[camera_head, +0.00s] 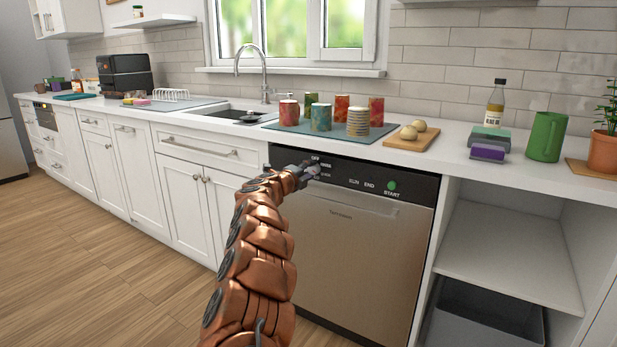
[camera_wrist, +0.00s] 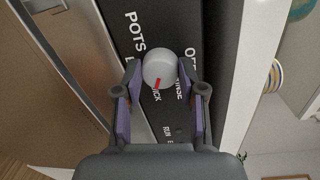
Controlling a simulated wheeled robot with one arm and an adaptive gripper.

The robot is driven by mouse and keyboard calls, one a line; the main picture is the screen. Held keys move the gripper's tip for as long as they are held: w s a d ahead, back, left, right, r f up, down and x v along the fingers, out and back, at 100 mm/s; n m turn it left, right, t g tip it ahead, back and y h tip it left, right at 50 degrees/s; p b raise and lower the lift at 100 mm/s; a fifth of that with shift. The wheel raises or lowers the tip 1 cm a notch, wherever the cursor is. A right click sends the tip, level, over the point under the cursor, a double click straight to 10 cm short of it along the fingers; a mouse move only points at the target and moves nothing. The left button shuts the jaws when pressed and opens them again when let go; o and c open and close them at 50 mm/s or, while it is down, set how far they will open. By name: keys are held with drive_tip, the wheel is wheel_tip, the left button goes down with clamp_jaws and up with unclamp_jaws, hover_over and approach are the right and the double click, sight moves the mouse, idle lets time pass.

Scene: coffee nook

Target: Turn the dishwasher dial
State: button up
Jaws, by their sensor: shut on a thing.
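The dishwasher (camera_head: 345,245) stands under the counter with a steel door and a black control panel (camera_head: 365,178). Its round grey dial (camera_wrist: 160,66) shows in the wrist view, with a red pointer mark toward the end of the QUICK label. POTS, OFF and RINSE labels stand around it, partly hidden. My gripper (camera_wrist: 161,75) is shut on the dial, one purple-padded finger on each side. In the head view, my gripper (camera_head: 305,172) is at the left part of the panel and hides most of the dial. A green START button (camera_head: 392,186) is at the panel's right.
Several patterned cups stand on a blue-grey mat (camera_head: 290,128) above the dishwasher. A wooden board (camera_head: 397,144) with bread rolls, a bottle (camera_head: 495,105) and a green mug (camera_head: 546,137) stand to the right. An open shelf (camera_head: 510,255) adjoins the dishwasher. The floor (camera_head: 100,270) at left is clear.

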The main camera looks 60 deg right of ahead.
drive_tip(key=shift+s+m, duration=0.1)
drive_tip(key=shift+m, duration=0.4)
drive_tip(key=o, duration=1.2)
drive_tip(key=shift+c, duration=0.2)
drive_tip(key=shift+a, duration=0.1)
drive_tip(key=shift+a+r, duration=0.15)
drive_tip(key=shift+a, duration=1.2)
drive_tip(key=shift+s+a, duration=0.15)
drive_tip(key=shift+a, duration=0.4)
approach(311, 170)
drive_tip(key=shift+s+a+r, duration=0.1)
drive_tip(key=shift+a+r, duration=0.05)
drive_tip(key=shift+a, duration=0.7)
drive_tip(key=shift+s+a+r, duration=0.1)
drive_tip(key=shift+a, duration=0.75)
